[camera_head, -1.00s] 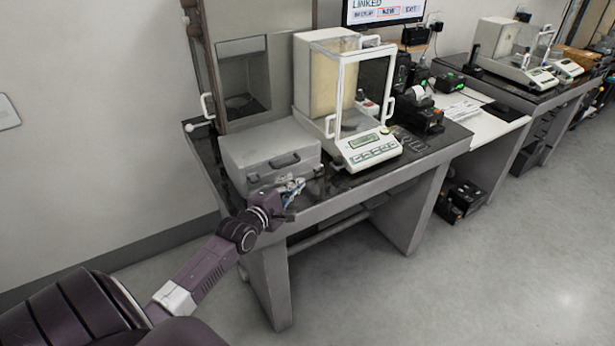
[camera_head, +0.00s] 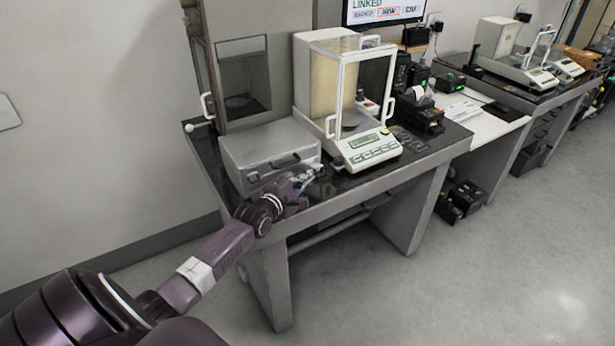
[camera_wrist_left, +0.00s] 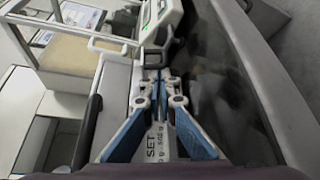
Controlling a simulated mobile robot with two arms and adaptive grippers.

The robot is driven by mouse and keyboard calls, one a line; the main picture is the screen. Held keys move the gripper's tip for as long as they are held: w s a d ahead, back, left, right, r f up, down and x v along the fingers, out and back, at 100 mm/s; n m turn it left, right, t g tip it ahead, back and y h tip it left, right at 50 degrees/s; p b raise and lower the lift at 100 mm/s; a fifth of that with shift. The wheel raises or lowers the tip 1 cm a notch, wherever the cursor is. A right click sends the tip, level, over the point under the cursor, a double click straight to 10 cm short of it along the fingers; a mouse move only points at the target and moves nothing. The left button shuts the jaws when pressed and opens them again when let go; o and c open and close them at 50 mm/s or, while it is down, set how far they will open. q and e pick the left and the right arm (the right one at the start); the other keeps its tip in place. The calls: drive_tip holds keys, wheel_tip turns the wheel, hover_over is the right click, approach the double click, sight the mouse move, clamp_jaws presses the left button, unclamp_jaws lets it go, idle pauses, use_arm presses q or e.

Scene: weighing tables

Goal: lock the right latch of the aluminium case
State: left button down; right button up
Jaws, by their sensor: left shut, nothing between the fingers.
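The grey aluminium case (camera_head: 262,142) sits with its lid down at the front left of the dark table, its black handle (camera_head: 285,161) facing forward. In the left wrist view the case front (camera_wrist_left: 117,85) runs along the left of the fingers, with the handle (camera_wrist_left: 89,130) at the left and printed "SET" lettering between the fingers. My left gripper (camera_head: 314,171) is shut and empty at the right end of the case front. Its fingertips (camera_wrist_left: 158,76) also show in the left wrist view. The right latch is largely hidden by the fingers; I cannot tell its state or any contact. My right gripper is out of view.
A balance with a glass draft shield (camera_head: 345,95) stands just right of the case. A grey cabinet (camera_head: 243,75) rises behind it. The table's front edge (camera_head: 345,198) runs below my left gripper. Printers (camera_head: 420,110) stand farther right.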

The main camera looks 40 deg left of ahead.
use_arm(q)
drive_tip(key=shift+r+p, duration=0.15)
drive_tip(key=shift+p, duration=0.15)
drive_tip(key=shift+r+n+g+p, duration=0.15)
drive_tip(key=shift+n+g+p, duration=0.15)
drive_tip(key=shift+n+p, duration=0.2)
drive_tip(key=shift+r+h, duration=0.1)
drive_tip(key=shift+h, duration=0.2)
drive_tip(key=shift+r+n+g+h+p, duration=0.5)
drive_tip(key=shift+n+p, duration=0.5)
drive_tip(key=shift+p, duration=0.4)
drive_tip(key=shift+r+p, duration=0.2)
drive_tip(key=shift+p, duration=0.3)
drive_tip(key=shift+a, duration=0.1)
drive_tip(key=shift+w+r, duration=0.1)
drive_tip(key=shift+r, duration=0.1)
